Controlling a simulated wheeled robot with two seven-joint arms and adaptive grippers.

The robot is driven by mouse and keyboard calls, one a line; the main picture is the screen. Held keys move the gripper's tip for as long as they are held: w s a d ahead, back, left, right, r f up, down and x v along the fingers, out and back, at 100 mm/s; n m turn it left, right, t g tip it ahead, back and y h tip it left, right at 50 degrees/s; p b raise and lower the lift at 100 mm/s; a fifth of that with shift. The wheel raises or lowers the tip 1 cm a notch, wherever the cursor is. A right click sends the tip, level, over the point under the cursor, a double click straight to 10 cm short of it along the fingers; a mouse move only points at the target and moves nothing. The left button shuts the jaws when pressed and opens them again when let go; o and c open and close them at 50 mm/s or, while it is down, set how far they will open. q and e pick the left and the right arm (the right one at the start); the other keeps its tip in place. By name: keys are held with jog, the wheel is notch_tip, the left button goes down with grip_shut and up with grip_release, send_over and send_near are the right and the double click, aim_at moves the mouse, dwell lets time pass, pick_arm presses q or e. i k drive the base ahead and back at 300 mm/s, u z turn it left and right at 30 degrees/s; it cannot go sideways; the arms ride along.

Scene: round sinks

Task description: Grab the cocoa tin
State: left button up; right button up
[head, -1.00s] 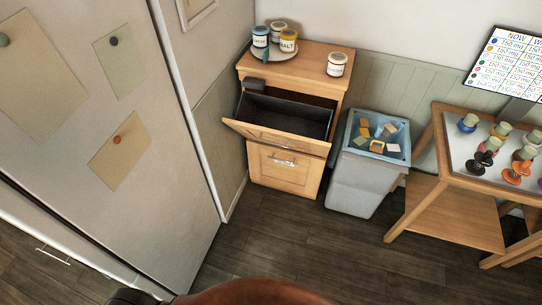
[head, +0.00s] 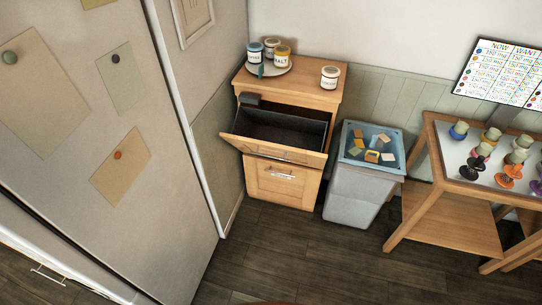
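Several small labelled tins stand on top of a wooden cabinet (head: 322,97). A tin with a blue lid (head: 255,53), a tin with a brownish lid (head: 271,47) and a tin with a yellow lid (head: 283,57) share a round grey tray (head: 277,72) at the back left. The labels are too small to tell surely which is the cocoa tin. Neither gripper is in view.
The cabinet's upper front (head: 272,150) is tilted open over a dark, empty-looking inside. A grey bin (head: 352,195) with blocks stands to its right. A wooden table (head: 425,210) with several colored stamp-like items is farther right. A fridge-like panel (head: 150,230) fills the left. The floor (head: 290,255) before the cabinet is clear.

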aim_at(330, 75)
jog(key=z, duration=0.1)
jog(key=i, duration=1.65)
jog(key=u, duration=0.55)
